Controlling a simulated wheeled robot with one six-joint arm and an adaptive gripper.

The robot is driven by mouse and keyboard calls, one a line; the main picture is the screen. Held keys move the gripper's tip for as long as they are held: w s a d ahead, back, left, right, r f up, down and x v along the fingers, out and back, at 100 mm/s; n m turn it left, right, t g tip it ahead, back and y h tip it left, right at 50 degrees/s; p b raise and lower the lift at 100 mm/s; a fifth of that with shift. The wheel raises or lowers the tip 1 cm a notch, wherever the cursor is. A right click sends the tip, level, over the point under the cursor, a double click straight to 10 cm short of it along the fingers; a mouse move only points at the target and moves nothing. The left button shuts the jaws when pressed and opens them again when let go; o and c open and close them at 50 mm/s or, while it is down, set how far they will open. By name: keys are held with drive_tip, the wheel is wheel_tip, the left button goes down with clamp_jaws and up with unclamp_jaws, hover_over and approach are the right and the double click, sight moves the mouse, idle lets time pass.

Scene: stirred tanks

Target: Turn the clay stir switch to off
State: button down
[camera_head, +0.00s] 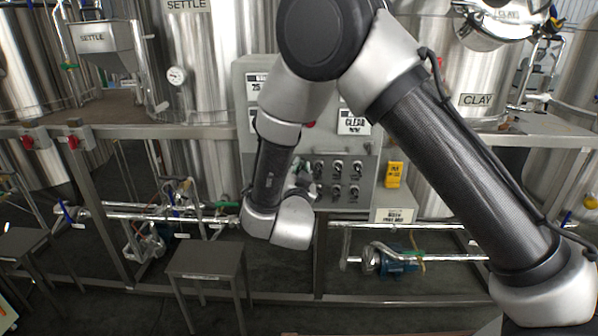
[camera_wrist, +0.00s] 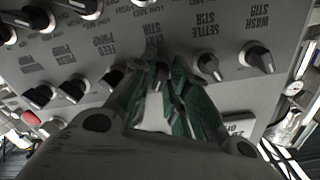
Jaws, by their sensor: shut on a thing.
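The grey control panel (camera_head: 365,180) stands in the middle of the head view, partly behind my arm. In the wrist view the panel (camera_wrist: 235,105) appears upside down, with rows of black-and-silver knobs. My gripper (camera_wrist: 160,76), with green-padded fingers, is at the panel and shut on a stir switch knob (camera_wrist: 162,68). In the head view my forearm largely covers the gripper.
The settle stir knob (camera_wrist: 208,66) and wash stir knob (camera_wrist: 258,58) sit close to the right of my fingers. The feed pump knob (camera_wrist: 112,79) is close on the left. A yellow tag box (camera_head: 394,175) hangs at the panel's right side. Pipes and rails run below.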

drive_tip(key=n, duration=0.6)
drive_tip(key=shift+f, duration=0.1)
drive_tip(key=n, duration=0.5)
drive_tip(key=shift+n, duration=0.3)
idle(0.5)
drive_tip(key=c, duration=1.6)
unclamp_jaws()
drive_tip(key=shift+o, duration=0.2)
drive_tip(key=s, duration=1.2)
drive_tip(key=shift+a, duration=0.15)
